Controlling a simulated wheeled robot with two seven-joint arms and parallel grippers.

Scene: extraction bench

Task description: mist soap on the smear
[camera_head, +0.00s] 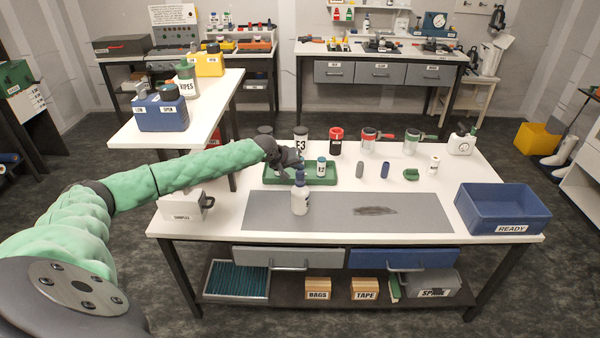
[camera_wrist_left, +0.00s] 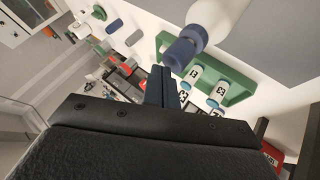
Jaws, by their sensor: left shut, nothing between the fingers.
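A dark smear (camera_head: 375,210) lies on the grey mat (camera_head: 420,205) on the white bench, right of the mat's middle. A white bottle with a blue-grey top (camera_head: 300,201) stands upright on the mat, left of the smear. My left gripper (camera_head: 297,163) is just behind and above the bottle's top, over the green tray. In the left wrist view its fingers (camera_wrist_left: 162,82) are together with nothing between them. The bottle's blue top (camera_wrist_left: 185,53) shows close beside the fingertips; I cannot tell whether they touch. My right gripper is not in view.
The green tray (camera_head: 325,182) behind the mat holds small labelled bottles. Several containers line the bench's back. The mat's right part is clear around the smear.

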